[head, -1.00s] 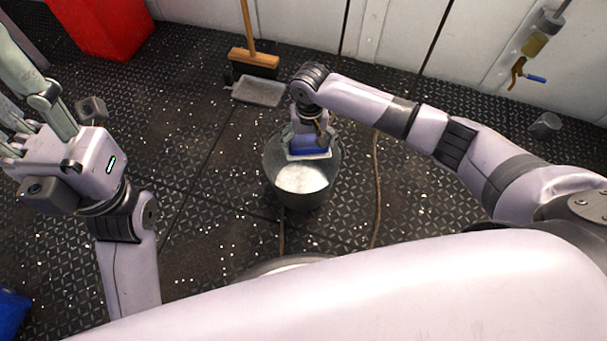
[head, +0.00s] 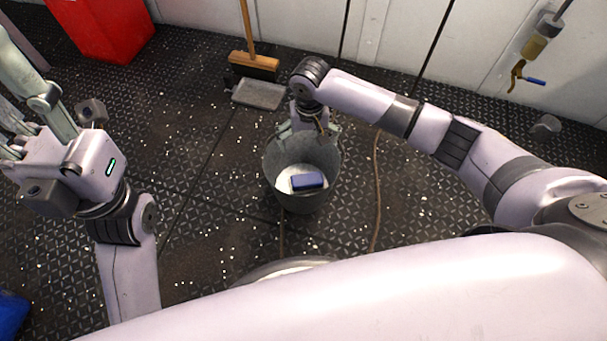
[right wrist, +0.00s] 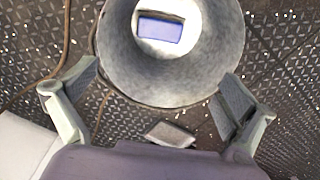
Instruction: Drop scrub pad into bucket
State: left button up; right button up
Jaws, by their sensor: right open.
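The blue scrub pad (head: 308,181) lies inside the grey metal bucket (head: 279,160), on its pale bottom. The right wrist view also shows the pad (right wrist: 160,29) within the round wall of the bucket (right wrist: 207,66). My right gripper (head: 309,131) is at the bucket's far rim, with its fingers spread. In the right wrist view its two fingers (right wrist: 158,92) stand wide apart with nothing between them but the bucket's edge and floor. My left gripper (head: 15,140) is at the far left, away from the bucket; its fingertips are partly cut off.
A broom (head: 252,62) and a grey dustpan (head: 259,93) are behind the bucket. A brown hose (head: 376,190) runs along the floor to its right. A red container (head: 105,28) stands at the back left. The riveted floor between bucket and left arm is clear.

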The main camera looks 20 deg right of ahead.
notch_tip(320, 180, up, 10)
dwell(0.3)
dwell(0.3)
